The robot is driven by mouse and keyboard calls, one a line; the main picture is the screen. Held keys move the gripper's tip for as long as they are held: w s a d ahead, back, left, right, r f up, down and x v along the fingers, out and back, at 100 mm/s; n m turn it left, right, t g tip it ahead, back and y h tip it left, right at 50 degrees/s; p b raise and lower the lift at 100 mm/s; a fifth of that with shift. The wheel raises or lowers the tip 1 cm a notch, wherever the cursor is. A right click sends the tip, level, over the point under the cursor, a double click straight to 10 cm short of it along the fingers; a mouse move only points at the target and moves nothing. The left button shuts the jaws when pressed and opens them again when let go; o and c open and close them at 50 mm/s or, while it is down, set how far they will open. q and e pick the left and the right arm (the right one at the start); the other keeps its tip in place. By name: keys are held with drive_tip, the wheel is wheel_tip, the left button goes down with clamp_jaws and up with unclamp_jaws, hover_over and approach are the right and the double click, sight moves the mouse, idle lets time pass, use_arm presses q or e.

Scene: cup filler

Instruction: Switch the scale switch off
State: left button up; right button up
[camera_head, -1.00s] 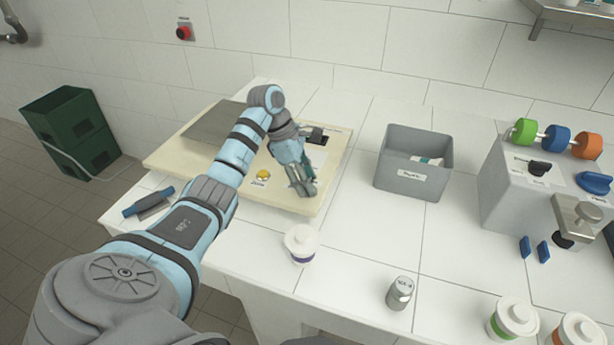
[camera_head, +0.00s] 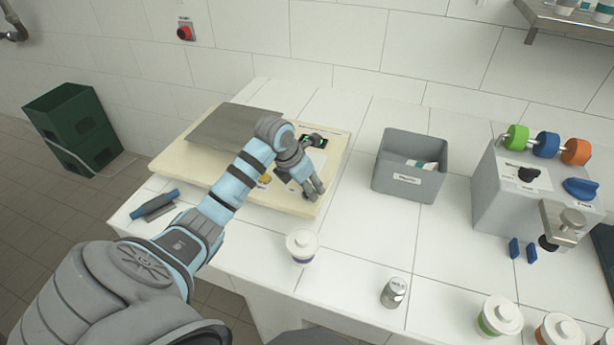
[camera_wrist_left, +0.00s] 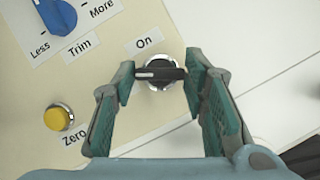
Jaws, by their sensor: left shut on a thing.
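The cream scale (camera_head: 178,160) lies on the white tiled table. The scale switch (camera_wrist_left: 160,74) is a black bar knob on a silver round base. Its bar lies crosswise, and its white mark is at the left in the left wrist view. The label "On" (camera_wrist_left: 144,43) is above it. My left gripper (camera_head: 313,190) reaches down over the scale's front right part; its fingers (camera_wrist_left: 160,82) are shut on the two ends of the knob. The head view hides the switch behind the gripper. My right gripper is not in view.
On the scale are a yellow Zero button (camera_wrist_left: 57,118), a blue Trim knob (camera_wrist_left: 56,15), a metal plate (camera_head: 232,128) and a dark display (camera_head: 314,141). A grey bin (camera_head: 408,185) is at the right.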

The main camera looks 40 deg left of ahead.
use_arm(q)
drive_tip(key=n+y+p, duration=0.1)
drive_tip(key=n, duration=0.1)
drive_tip(key=n+y, duration=0.1)
drive_tip(key=n, duration=0.2)
drive_tip(key=shift+d+n+p, duration=0.15)
drive_tip(key=shift+n+p, duration=0.15)
drive_tip(key=shift+p, duration=0.1)
idle(0.3)
drive_tip(key=o, duration=1.2)
drive_tip(key=shift+c, duration=0.2)
drive_tip(key=a+v, duration=0.1)
drive_tip(key=v, duration=0.6)
drive_tip(key=shift+d+r, duration=0.3)
drive_tip(key=shift+d, duration=0.25)
drive_tip(key=shift+f, duration=0.1)
